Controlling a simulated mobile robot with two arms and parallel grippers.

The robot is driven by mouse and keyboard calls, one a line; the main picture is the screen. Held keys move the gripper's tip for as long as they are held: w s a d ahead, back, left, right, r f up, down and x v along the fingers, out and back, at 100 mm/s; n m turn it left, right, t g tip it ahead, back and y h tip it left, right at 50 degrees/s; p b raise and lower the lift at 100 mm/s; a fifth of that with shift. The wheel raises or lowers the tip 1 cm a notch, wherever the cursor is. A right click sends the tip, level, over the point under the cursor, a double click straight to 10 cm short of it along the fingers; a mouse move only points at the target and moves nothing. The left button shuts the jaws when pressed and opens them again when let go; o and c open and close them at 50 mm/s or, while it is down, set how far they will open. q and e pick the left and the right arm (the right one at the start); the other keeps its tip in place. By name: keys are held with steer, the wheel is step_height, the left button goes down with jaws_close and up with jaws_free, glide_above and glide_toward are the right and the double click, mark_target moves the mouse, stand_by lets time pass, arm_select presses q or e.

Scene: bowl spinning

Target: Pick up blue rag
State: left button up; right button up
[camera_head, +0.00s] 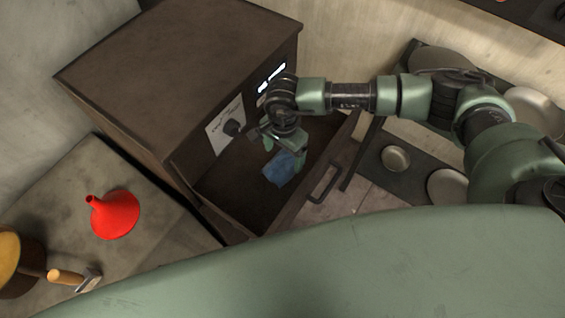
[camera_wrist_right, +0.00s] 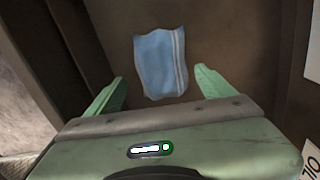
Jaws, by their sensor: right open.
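The blue rag (camera_head: 279,168) lies on the floor of the open brown drawer (camera_head: 237,205). In the right wrist view the rag (camera_wrist_right: 160,64) is light blue with pale stripes along one side. My right gripper (camera_head: 285,155) is over the drawer, just above the rag. In the right wrist view its two green fingers (camera_wrist_right: 160,88) are spread apart, with the rag beyond and between them and nothing gripped. My left gripper is not in view.
The drawer front with its handle (camera_head: 323,181) stands to the right of the rag. The brown cabinet (camera_head: 180,60) rises behind and left. A red funnel (camera_head: 117,216) and a hammer (camera_head: 68,277) lie on the left counter. Pans (camera_head: 396,158) sit on shelves at right.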

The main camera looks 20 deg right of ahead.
mark_target(283, 162)
steer(key=f, duration=0.2)
steer(key=f+p, duration=0.1)
steer(key=f, duration=0.1)
steer(key=shift+w+f+p, duration=0.2)
steer(key=shift+f+p, duration=0.1)
steer(key=shift+f, duration=0.35)
steer(key=c, duration=1.4)
steer(key=shift+c, duration=0.2)
steer(key=shift+r, duration=0.1)
step_height(283, 162, up, 20)
steer(key=b, duration=0.3)
steer(key=shift+b, duration=0.35)
